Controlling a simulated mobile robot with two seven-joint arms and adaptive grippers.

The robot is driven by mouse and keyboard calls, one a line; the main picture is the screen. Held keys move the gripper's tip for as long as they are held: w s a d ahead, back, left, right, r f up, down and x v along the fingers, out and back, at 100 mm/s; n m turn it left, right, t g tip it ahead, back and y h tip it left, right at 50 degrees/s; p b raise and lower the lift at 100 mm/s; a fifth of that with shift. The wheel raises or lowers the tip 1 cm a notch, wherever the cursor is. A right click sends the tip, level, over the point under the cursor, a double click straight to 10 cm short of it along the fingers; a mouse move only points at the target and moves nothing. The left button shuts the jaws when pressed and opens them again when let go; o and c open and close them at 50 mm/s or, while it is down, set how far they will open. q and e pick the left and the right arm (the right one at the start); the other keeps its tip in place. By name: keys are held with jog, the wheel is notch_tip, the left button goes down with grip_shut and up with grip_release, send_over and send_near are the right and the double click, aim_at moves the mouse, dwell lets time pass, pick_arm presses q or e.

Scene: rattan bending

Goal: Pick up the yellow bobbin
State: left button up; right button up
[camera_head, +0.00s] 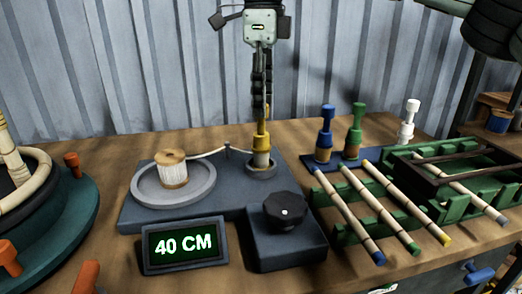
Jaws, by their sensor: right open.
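The yellow bobbin (262,140) stands upright in a small round seat (262,170) on the dark blue-grey winding base (230,205). A pale cord runs towards it from a spool. My right gripper (261,112) comes down from the top centre, fingers pointing down. Its dark fingertips are at the narrow top of the yellow bobbin; I cannot tell whether they touch it. The jaws are open. My left gripper is out of view.
The pale spool (172,170) sits in a round dish left of the bobbin. A 40 CM display (183,244) and black knob (285,210) are in front. Blue (325,135), green (354,130) and white (407,122) bobbins stand right, behind sticks on green racks (340,228).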

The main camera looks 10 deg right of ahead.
aim_at(261, 138)
jog(key=shift+f, duration=1.45)
grip_shut()
